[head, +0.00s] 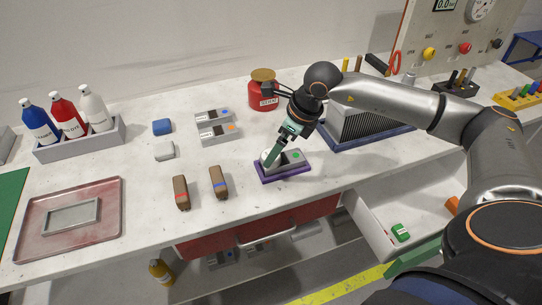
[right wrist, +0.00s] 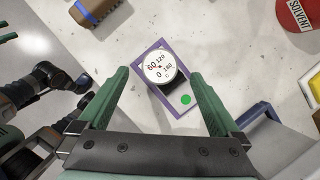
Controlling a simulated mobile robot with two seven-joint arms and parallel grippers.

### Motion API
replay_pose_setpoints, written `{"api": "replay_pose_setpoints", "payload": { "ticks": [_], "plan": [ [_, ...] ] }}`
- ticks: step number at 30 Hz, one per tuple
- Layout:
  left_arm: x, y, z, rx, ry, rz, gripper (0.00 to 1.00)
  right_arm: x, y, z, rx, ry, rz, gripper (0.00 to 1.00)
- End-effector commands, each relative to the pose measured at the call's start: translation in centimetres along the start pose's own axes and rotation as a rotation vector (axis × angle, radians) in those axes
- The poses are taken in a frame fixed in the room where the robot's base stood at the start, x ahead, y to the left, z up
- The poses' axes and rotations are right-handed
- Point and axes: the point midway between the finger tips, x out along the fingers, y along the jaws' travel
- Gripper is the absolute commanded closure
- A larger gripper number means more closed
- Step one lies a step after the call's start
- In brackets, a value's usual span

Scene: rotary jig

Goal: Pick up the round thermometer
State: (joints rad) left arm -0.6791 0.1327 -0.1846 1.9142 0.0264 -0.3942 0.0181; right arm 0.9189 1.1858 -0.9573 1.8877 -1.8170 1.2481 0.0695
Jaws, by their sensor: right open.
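The round thermometer (right wrist: 159,67) has a white dial with black numbers and faces up in the right wrist view. It lies in a small purple-rimmed tray (right wrist: 179,110) with a green dot. In the head view the purple tray (head: 284,177) sits near the table's front edge, and the thermometer is partly hidden by my right gripper (head: 270,160). In the right wrist view my right gripper (right wrist: 159,74) is open, its green fingers on either side of the thermometer with gaps. I cannot tell whether the fingertips are level with it.
Two brown blocks (head: 219,182) lie left of the tray. Grey modules (head: 218,132) and a red solvent can (head: 264,92) stand behind it. An open drawer (head: 376,225) juts out at front right.

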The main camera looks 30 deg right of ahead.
Motion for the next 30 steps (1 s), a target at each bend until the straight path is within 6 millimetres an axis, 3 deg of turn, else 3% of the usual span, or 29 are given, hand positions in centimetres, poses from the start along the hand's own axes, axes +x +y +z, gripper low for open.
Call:
{"api": "replay_pose_setpoints", "payload": {
  "ticks": [6,14,30],
  "plan": [
    [-0.3,0.0,-0.3,-0.001,0.000,0.000,0.50,2.8,0.0,0.1,0.001,0.001,0.002,0.01],
    [-0.3,0.1,-0.3,-0.002,0.000,0.000,0.50,3.1,0.0,0.1,0.000,0.000,0.000,0.01],
    [-0.3,0.0,-0.3,-0.002,0.000,0.000,0.50,3.1,0.0,0.1,0.000,0.000,0.000,0.59]
  ]
}}
